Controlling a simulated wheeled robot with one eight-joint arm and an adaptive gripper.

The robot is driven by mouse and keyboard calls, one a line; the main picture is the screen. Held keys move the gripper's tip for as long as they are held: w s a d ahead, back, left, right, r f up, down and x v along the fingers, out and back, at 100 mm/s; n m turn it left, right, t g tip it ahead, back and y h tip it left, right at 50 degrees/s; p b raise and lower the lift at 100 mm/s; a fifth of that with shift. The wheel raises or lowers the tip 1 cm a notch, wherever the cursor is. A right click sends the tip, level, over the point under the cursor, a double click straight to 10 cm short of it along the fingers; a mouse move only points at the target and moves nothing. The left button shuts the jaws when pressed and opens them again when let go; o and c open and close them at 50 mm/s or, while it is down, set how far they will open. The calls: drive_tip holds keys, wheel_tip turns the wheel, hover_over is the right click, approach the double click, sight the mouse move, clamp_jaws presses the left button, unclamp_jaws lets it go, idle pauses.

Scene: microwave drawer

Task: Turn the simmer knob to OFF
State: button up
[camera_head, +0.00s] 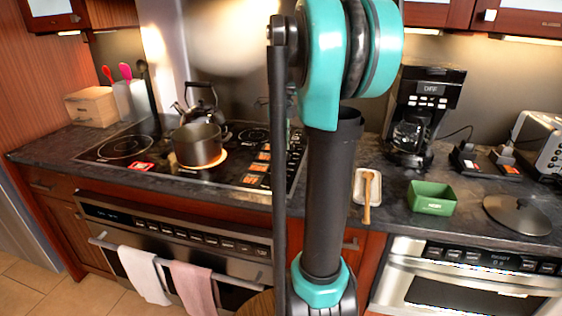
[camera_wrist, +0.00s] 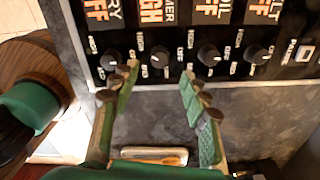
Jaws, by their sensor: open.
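In the wrist view, a row of dark knobs lies along the edge of the black cooktop panel, below lit displays. The simmer knob (camera_wrist: 159,57) is second from the left, under a display (camera_wrist: 153,11) with "MER" and "HIGH" readable. My gripper (camera_wrist: 160,75) is open, its two green fingers pointing towards the row. The simmer knob lies between the finger lines, slightly beyond the tips; contact is not visible. The left fingertip is close to the leftmost knob (camera_wrist: 109,60).
A pot (camera_head: 198,147) stands on a glowing burner, with a kettle (camera_head: 196,100) behind it. A spoon rest (camera_head: 358,183) with a wooden spoon, a green box (camera_head: 431,197) and a dark lid (camera_head: 517,214) lie right of the cooktop. A coffee maker (camera_head: 425,100) stands behind.

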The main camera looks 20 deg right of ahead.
sight(281, 164)
wheel_tip(281, 164, down, 6)
drive_tip(key=shift+r, duration=0.1)
idle(0.4)
clamp_jaws()
